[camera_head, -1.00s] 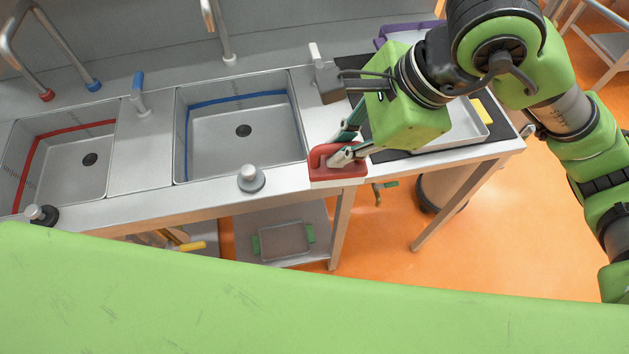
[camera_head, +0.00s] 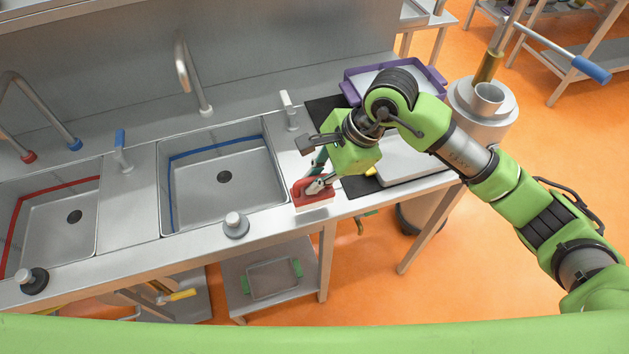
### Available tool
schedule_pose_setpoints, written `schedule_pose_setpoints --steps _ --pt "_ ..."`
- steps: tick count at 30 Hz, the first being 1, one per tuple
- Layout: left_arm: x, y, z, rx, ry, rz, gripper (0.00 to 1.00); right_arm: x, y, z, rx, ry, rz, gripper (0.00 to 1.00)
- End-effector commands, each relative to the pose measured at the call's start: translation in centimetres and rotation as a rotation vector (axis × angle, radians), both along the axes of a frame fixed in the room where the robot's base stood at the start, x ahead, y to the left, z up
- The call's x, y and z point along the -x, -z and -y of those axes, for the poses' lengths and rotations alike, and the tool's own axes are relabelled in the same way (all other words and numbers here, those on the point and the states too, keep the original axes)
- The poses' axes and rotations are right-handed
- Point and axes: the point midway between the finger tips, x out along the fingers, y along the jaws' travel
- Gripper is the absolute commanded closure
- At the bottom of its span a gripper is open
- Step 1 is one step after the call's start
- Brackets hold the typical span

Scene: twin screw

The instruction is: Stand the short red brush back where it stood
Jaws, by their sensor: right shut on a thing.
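The short red brush (camera_head: 308,197) is on the steel counter strip just right of the middle sink, close to the front edge. Its red back faces up and a pale lower side shows along its front. My right gripper (camera_head: 318,186) reaches down from the upper right and is shut on the brush, its fingers covering part of the top. I cannot tell whether the brush rests on the counter or hangs slightly above it. My left gripper is not in view.
The middle sink (camera_head: 262,165) with a blue line lies left of the brush; a sink with a red line (camera_head: 90,215) is further left. A grey-white knob (camera_head: 235,225) stands on the front rim. A purple tray (camera_head: 352,90) and a tall grey cylinder (camera_head: 500,115) are behind my arm.

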Motion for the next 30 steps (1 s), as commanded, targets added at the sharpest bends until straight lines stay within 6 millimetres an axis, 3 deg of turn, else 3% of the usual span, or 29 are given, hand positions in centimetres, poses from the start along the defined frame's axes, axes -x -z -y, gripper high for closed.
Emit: schedule_pose_setpoints --steps 10,24,25,26,30 --pt "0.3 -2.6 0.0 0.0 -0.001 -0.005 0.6 -0.6 3.4 0.0 0.0 0.0 -0.004 1.0" --pt "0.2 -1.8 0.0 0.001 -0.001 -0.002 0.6 -0.7 4.4 0.0 0.0 0.0 0.001 1.0" --pt "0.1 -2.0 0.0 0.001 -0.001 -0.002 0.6 -0.7 4.3 0.0 0.001 0.0 0.0 0.83" --pt "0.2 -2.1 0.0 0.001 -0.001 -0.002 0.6 -0.7 4.2 0.0 0.001 0.0 0.0 0.75" --pt "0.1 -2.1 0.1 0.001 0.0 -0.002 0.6 -0.6 4.3 0.1 0.002 -0.001 -0.001 0.74"
